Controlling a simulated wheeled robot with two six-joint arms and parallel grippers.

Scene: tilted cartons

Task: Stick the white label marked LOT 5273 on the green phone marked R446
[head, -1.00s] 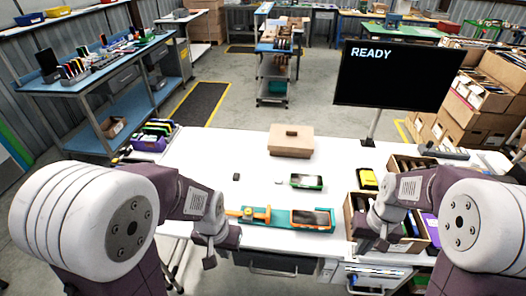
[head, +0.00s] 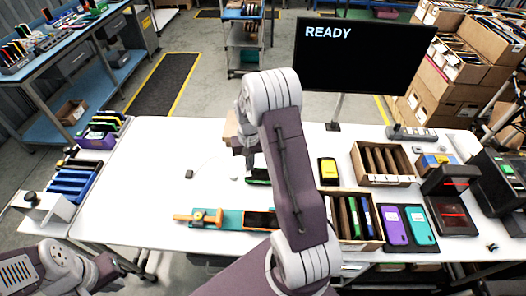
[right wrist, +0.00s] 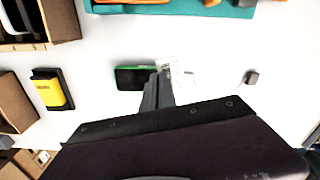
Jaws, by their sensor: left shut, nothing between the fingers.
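A green-edged phone (head: 258,176) lies on the white table, partly hidden by my right arm in the head view. It also shows in the right wrist view (right wrist: 132,78); its marking is unreadable. A small white label (right wrist: 182,74) is beside the phone, at my right gripper's fingertips (right wrist: 160,80); its print is too small to read. I cannot tell whether the fingers grip it or stand over it. In the head view a small white patch (head: 234,179) shows left of the phone. My left gripper (head: 147,276) is shut and empty at the table's front left.
A teal fixture (head: 230,217) with an orange clamp (head: 197,216) holds a dark-screened device in front. A small dark block (head: 189,174) lies left. A yellow device (head: 328,171) and cartons (head: 383,163) stand right. The left table middle is clear.

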